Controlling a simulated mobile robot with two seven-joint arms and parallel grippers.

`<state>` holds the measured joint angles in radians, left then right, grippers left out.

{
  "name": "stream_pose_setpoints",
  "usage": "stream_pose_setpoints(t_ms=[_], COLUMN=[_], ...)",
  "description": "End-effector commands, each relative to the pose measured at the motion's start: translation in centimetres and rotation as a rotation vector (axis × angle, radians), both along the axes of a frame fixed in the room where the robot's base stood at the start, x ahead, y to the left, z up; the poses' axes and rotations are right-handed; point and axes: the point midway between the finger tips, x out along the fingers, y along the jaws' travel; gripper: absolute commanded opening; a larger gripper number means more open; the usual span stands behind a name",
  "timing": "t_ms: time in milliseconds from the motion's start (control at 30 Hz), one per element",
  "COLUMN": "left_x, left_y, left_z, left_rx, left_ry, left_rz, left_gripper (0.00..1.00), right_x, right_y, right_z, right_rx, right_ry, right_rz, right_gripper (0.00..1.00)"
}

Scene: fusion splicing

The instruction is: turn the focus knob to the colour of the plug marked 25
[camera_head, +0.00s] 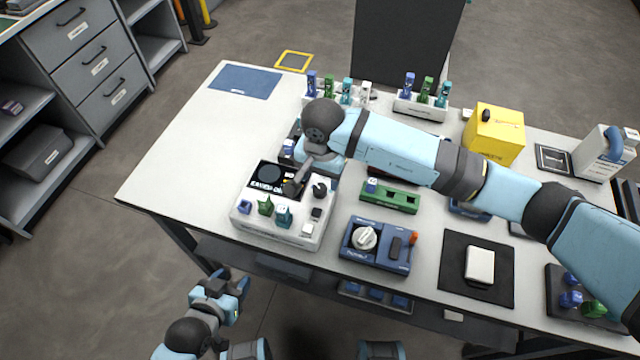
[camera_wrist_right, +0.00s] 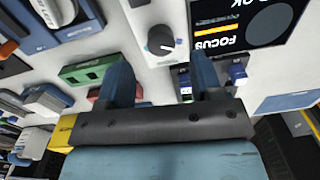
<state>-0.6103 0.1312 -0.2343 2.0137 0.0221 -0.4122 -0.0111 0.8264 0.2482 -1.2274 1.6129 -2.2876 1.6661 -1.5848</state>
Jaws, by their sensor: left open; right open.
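The white device (camera_head: 272,228) has a black screen (camera_head: 265,176) and a dark round knob (camera_head: 320,190) at its right. My left gripper (camera_head: 232,287) is open and empty, off the table.
Blue, green and teal pieces stand along the device's front. A blue box with a white dial (camera_head: 364,238), a green block (camera_head: 390,197) and a black mat (camera_head: 462,284) lie to the right. A yellow box (camera_head: 494,134) stands behind.

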Motion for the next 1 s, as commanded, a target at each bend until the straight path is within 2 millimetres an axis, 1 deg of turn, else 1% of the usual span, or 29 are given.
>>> stream_pose_setpoints(t_ms=[33, 100, 200, 300, 433, 667, 700, 767, 800, 867, 900, 1000], left_x=[0.0, 0.0, 0.0, 0.0, 0.0, -0.1, -0.1, -0.1, -0.1, -0.1, -0.1, -0.1], left_y=[0.0, 0.0, 0.0, 0.1, 0.1, 0.1, 0.1, 0.1, 0.1, 0.1, 0.1, 0.1], left_z=[0.1, 0.1, 0.2, 0.2, 0.1, 0.1, 0.1, 0.1, 0.1, 0.1, 0.1, 0.0], left_rx=[0.001, 0.002, 0.002, 0.003, 0.004, 0.005, 0.005, 0.005, 0.005, 0.005, 0.005, 0.005], left_ry=[0.0, 0.0, -0.002, -0.003, -0.003, -0.002, -0.002, -0.002, -0.002, -0.001, -0.001, -0.001], left_rz=[-0.001, -0.001, -0.002, -0.001, -0.002, -0.003, -0.003, -0.003, -0.003, -0.003, -0.003, -0.003], left_gripper=[0.52, 0.52, 0.52, 0.52, 0.52, 0.52, 0.52, 0.52, 0.52, 0.52, 0.52, 0.52], right_x=[0.0, -0.1, 0.0, 0.0, 0.0, 0.0, 0.0, 0.0, 0.0, 0.0, 0.0, 0.1], right_y=[0.1, 0.1, 0.2, 0.1, 0.2, 0.2, 0.2, 0.2, 0.2, 0.2, 0.2, 0.2], right_z=[-1.0, -2.1, -3.4, -4.2, -4.6, -4.6, -4.6, -4.6, -4.6, -4.6, -4.6, -4.6], right_rx=[0.0, 0.0, 0.002, 0.0, 0.002, 0.002, 0.002, 0.002, 0.002, 0.002, 0.002, 0.002], right_ry=[0.003, 0.003, 0.002, 0.001, 0.0, -0.001, -0.001, -0.001, -0.001, -0.001, -0.001, -0.001], right_rz=[-0.003, -0.001, -0.002, -0.001, 0.0, 0.0, 0.0, 0.0, -0.001, -0.001, -0.001, -0.002], right_gripper=[0.6, 0.6, 0.6, 0.6, 0.6, 0.6, 0.51, 0.37, 0.28, 0.14, 0.1, 0.1])
